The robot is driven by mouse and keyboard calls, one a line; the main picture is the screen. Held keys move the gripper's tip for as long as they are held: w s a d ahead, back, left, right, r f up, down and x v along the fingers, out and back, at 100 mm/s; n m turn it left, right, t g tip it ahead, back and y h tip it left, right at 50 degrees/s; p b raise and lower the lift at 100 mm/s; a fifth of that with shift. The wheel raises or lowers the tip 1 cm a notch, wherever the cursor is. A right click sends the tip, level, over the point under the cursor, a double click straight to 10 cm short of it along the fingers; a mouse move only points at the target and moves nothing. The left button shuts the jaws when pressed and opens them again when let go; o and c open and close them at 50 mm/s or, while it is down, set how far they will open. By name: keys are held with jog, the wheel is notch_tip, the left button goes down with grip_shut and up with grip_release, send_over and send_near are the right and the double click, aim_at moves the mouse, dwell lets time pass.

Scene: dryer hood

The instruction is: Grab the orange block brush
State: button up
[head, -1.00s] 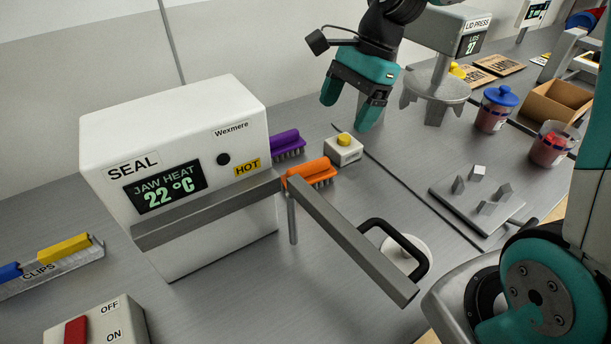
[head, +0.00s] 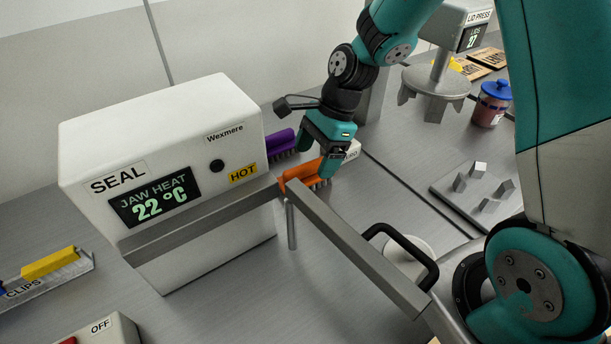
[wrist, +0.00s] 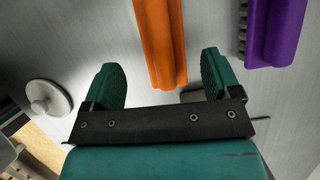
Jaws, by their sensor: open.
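In the wrist view, the orange brush (wrist: 162,40) runs from the top edge to between the two fingers of my open gripper (wrist: 160,68). There is a gap on both sides, and neither finger visibly touches it. I cannot tell how far above the bench the fingertips are.
A purple brush (head: 279,141) lies close behind the orange one. The seal machine (head: 165,170) and its grey bar (head: 350,245) with a black handle (head: 408,255) stand near. A white box (head: 352,149) is partly hidden behind my gripper. A white knobbed disc (wrist: 46,98) sits on the bench.

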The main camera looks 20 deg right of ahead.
aim_at(308, 164)
jog(key=x, duration=0.2)
jog(key=a+p+x, duration=0.1)
jog(key=x, duration=0.1)
jog(key=shift+w, duration=0.1)
jog(key=shift+a+f, duration=0.15)
jog(key=shift+f, duration=0.3)
jog(key=shift+f, duration=0.1)
jog(key=shift+c, duration=0.2)
jog(key=c, duration=1)
